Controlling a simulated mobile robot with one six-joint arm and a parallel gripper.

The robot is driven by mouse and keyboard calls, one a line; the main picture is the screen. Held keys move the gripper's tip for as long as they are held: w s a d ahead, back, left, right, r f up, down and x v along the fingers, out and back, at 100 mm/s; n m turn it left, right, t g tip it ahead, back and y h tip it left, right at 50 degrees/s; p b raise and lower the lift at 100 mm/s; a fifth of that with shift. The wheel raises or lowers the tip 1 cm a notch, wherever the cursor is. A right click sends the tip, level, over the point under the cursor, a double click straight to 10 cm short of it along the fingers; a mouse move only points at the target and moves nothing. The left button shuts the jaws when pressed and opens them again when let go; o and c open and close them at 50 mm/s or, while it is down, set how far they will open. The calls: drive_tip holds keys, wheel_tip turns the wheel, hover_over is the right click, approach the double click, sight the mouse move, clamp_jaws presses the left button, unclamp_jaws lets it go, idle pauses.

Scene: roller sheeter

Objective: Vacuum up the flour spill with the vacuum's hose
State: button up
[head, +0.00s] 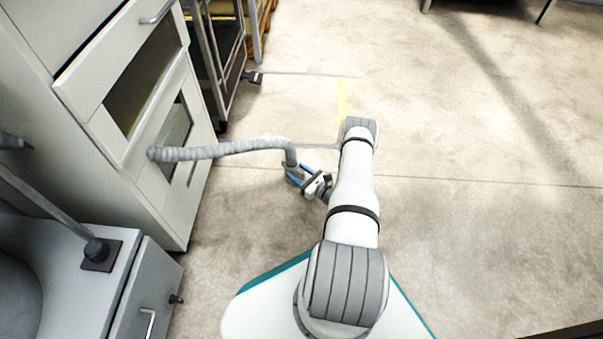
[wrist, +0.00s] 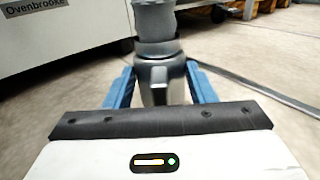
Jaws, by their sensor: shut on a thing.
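The grey ribbed vacuum hose (head: 228,147) runs from beside the white cabinet at the left to my gripper (head: 295,174). My gripper, with blue fingers, is shut on the hose's end piece, above the floor. In the wrist view the dark grey hose end (wrist: 160,82) stands upright between the blue fingers (wrist: 160,88), with the hose going up out of frame. The vacuum's body is not clearly seen. No flour spill can be made out on the pale, mottled floor in either view.
A grey unit (head: 60,260) stands at the front left. A wheeled rack (head: 222,60) is behind the cabinet. Floor tape (head: 342,98) lies ahead. The floor at the right (head: 480,200) is free.

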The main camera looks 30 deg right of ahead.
sight(296, 160)
drive_tip(key=shift+r+p, duration=2.2)
drive_tip(key=shift+r, duration=1.15)
drive_tip(key=shift+r, duration=0.1)
